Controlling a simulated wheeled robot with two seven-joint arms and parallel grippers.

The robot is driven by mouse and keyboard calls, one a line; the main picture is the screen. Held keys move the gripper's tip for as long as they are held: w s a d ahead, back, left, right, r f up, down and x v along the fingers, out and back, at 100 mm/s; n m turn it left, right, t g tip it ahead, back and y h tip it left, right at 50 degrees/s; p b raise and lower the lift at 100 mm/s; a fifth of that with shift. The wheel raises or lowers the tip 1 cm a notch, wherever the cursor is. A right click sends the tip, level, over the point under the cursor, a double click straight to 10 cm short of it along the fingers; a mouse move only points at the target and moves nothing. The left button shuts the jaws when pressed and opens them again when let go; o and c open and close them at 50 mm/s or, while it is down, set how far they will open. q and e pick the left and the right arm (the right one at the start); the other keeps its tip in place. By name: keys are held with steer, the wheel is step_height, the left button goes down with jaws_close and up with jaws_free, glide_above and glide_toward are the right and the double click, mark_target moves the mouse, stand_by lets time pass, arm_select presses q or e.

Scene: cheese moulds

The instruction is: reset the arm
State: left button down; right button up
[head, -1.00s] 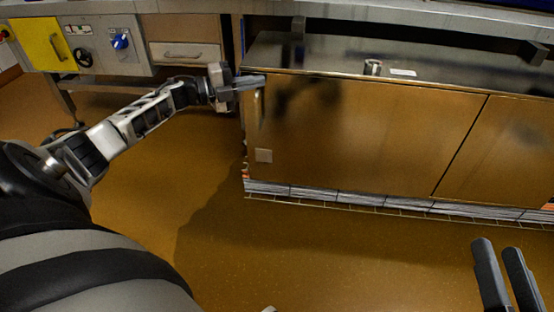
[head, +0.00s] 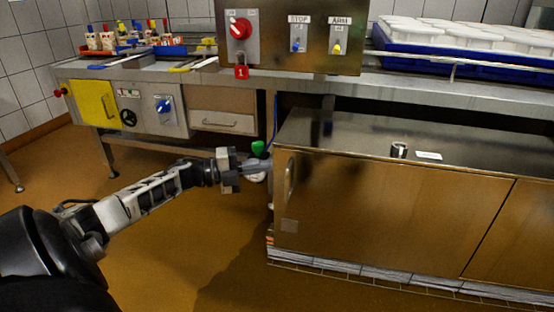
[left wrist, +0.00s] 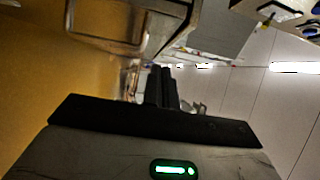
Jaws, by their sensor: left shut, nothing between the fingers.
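My left arm comes in from the left in the head view, stretched out above the brown floor. Its gripper (head: 262,165) is shut and empty, beside the left end of the low metal cabinet (head: 375,208). I cannot tell whether it touches the cabinet. In the left wrist view the dark fingers of my left gripper (left wrist: 161,88) lie together with nothing between them. My right gripper is out of view.
A steel workbench with a yellow panel (head: 95,102) and a drawer (head: 224,122) stands behind the arm. A control box (head: 290,40) and a blue tray (head: 455,68) of white moulds are above. Open floor (head: 150,250) lies in front.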

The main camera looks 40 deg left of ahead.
arm_select(q)
steer(key=shift+w+a+v, duration=0.15)
steer(key=shift+a+v, duration=0.05)
steer(key=shift+v, duration=0.85)
steer(key=shift+w+a+v, duration=0.1)
steer(key=shift+a+v, duration=0.1)
steer(key=shift+v, duration=0.85)
